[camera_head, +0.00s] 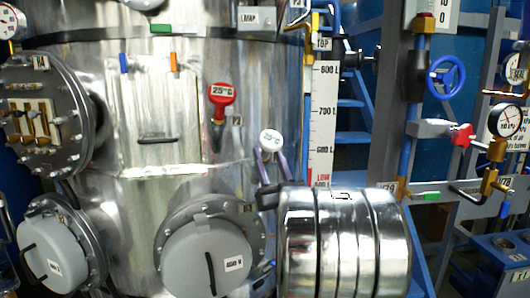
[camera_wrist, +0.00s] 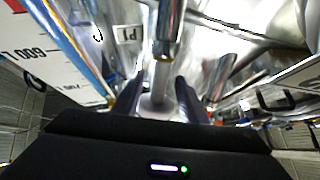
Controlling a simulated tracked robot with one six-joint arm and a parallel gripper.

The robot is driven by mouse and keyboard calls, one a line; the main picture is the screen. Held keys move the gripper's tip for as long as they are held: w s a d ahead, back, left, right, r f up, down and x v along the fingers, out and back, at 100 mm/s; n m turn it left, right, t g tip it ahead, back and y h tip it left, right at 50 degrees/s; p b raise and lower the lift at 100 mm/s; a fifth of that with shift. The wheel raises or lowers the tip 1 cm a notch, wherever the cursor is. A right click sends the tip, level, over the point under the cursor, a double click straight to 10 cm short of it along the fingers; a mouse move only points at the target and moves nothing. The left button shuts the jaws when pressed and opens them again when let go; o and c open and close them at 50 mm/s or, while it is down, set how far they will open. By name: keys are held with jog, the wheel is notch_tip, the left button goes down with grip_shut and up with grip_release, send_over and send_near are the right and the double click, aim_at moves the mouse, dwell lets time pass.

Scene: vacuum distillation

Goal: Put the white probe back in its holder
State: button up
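The white probe (camera_head: 270,140) has a round white dial marked 25°C and is in front of the steel tank, right of the red probe (camera_head: 221,95). My gripper (camera_head: 271,160) reaches it from below, with a finger on either side under the dial. In the wrist view the white probe (camera_wrist: 157,104) lies between the fingers of my gripper (camera_wrist: 157,88), which appear closed on it. Its pale stem lines up with a metal tube (camera_wrist: 168,38) that looks like a holder. I cannot tell whether the stem is inside the tube.
The steel tank (camera_head: 95,190) fills the left and middle, with grey round flanges (camera_head: 205,258) sticking out low. A white level scale (camera_head: 324,115) and blue ladder stand to the right. Piping with a blue valve wheel (camera_head: 446,77) and a gauge (camera_head: 505,120) is farther right.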

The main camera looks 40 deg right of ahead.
aim_at(274, 151)
grip_shut()
dwell(1.3)
jog(key=shift+r, duration=0.15)
jog(key=shift+s+a+r, duration=0.25)
jog(key=shift+s+r, duration=0.25)
jog(key=shift+r, duration=0.05)
jog(key=shift+s+r, duration=0.2)
jog(key=shift+r, duration=0.05)
jog(key=shift+s+a+r, duration=0.15)
jog(key=shift+s+r, duration=0.05)
jog(key=shift+r, duration=0.05)
jog(key=shift+s+r, duration=0.15)
jog(key=shift+r, duration=0.05)
jog(key=shift+s+a+r, duration=0.15)
jog(key=shift+s+r, duration=0.15)
jog(key=shift+r, duration=0.05)
jog(key=shift+s+a+r, duration=0.15)
jog(key=shift+s+r, duration=0.1)
jog(key=shift+r, duration=0.1)
dwell(0.4)
jog(key=shift+s+a+r, duration=0.2)
jog(key=shift+s+r, duration=0.2)
jog(key=shift+r, duration=0.15)
